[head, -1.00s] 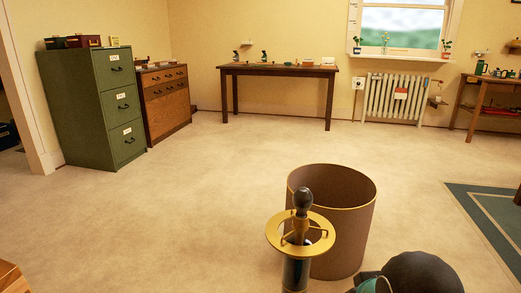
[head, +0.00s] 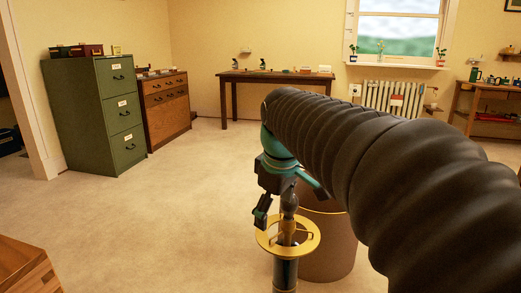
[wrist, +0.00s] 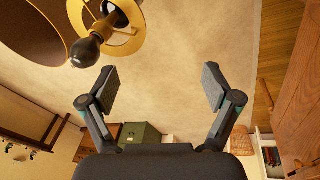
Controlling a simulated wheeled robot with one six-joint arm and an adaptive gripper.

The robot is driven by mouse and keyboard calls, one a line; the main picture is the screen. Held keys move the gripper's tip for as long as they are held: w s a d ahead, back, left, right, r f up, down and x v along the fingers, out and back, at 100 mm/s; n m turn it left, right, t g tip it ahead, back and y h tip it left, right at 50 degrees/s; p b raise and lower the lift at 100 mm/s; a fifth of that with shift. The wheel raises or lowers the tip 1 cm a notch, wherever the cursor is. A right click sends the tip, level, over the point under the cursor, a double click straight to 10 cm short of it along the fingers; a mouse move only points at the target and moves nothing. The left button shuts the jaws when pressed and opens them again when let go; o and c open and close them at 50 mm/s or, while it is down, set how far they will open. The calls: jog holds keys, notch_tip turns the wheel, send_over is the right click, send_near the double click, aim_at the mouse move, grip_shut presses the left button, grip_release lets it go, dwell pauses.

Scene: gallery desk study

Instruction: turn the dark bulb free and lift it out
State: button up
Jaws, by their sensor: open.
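The dark bulb (head: 290,201) stands upright in the brass-coloured ring fitting (head: 313,240) on top of a dark post. The bulb (wrist: 84,52) and ring (wrist: 127,45) also show at the upper left of the wrist view. My gripper (head: 288,200) is close to the bulb in the head view. In the wrist view my gripper (wrist: 160,84) has its two fingers wide apart, with only floor seen between them. The bulb lies outside the left finger there, not between the fingers. The arm hides part of the fitting's surroundings.
A brown drum (head: 335,255) with a gold rim is right beside the post, partly behind it. A wooden piece of furniture (head: 25,270) is at the lower left. A green cabinet (head: 95,110) and a dark table (head: 275,78) stand far back. Open carpet lies left of the post.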

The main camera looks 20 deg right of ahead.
jog(key=w+d+r+n+g+p, duration=0.2)
jog(key=w+d+r+n, duration=0.25)
jog(key=w, duration=0.35)
jog(key=n+g, duration=0.1)
jog(key=n, duration=0.2)
send_over(289, 210)
jog(key=w+d, duration=0.2)
jog(key=w, duration=0.1)
jog(key=f, duration=0.4)
jog(key=f+b, duration=0.1)
jog(key=f, duration=0.4)
jog(key=f+b, duration=0.1)
jog(key=f, duration=0.3)
jog(key=shift+s+a+f, duration=0.25)
jog(key=shift+f, duration=0.15)
jog(key=c, duration=1)
